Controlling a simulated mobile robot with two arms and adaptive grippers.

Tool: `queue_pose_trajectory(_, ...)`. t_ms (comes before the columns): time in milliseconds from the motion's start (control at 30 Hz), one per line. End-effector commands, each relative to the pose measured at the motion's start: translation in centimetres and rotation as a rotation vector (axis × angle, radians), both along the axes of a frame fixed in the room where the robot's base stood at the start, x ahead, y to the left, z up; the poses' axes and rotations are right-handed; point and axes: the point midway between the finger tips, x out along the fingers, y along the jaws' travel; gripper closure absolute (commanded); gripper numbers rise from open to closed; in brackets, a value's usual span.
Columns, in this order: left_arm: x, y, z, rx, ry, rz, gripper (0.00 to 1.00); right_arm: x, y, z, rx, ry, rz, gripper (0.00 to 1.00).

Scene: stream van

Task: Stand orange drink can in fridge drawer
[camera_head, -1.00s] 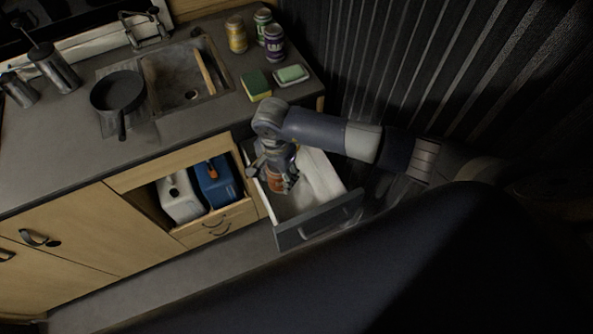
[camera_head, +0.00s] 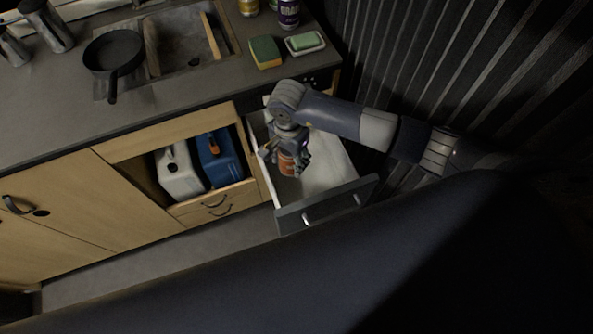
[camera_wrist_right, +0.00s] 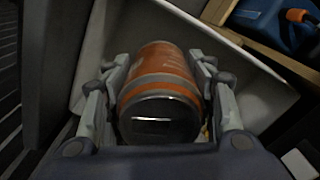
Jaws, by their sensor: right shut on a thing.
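The orange drink can (camera_head: 286,163) is inside the open fridge drawer (camera_head: 325,205), held in my right gripper (camera_head: 287,160). In the right wrist view the orange can (camera_wrist_right: 165,75) fills the middle, its silver end towards the camera, with the fingers of my right gripper (camera_wrist_right: 160,95) closed on both sides. The white drawer interior (camera_wrist_right: 95,45) lies beyond it. The can looks close to upright in the drawer; I cannot tell whether its base touches the floor. My left gripper is not in view.
A blue container (camera_head: 220,160) and a white container (camera_head: 180,175) stand in the open cupboard left of the drawer. A sponge (camera_head: 265,52), a soap dish (camera_head: 305,43) and a purple can (camera_head: 289,13) are on the counter. The drawer's front part is free.

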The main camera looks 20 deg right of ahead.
Motion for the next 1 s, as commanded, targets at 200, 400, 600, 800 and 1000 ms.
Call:
queue_pose_trajectory(200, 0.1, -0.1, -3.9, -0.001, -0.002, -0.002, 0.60, -0.1, 0.1, -5.4, 0.002, 0.002, -0.002, 0.90)
queue_pose_trajectory(400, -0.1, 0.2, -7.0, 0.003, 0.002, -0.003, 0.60, -0.1, 0.1, -10.0, 0.001, 0.003, -0.001, 0.90)
queue_pose_trajectory(600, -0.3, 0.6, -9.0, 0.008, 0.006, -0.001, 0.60, -0.1, 0.1, -12.7, 0.002, 0.001, 0.000, 0.90)
queue_pose_trajectory(800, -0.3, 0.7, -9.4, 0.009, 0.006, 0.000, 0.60, 0.0, 0.0, -13.4, 0.001, -0.001, -0.001, 0.90)
queue_pose_trajectory(1000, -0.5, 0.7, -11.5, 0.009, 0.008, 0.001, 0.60, -0.1, 0.1, -16.1, 0.003, 0.002, 0.000, 0.90)
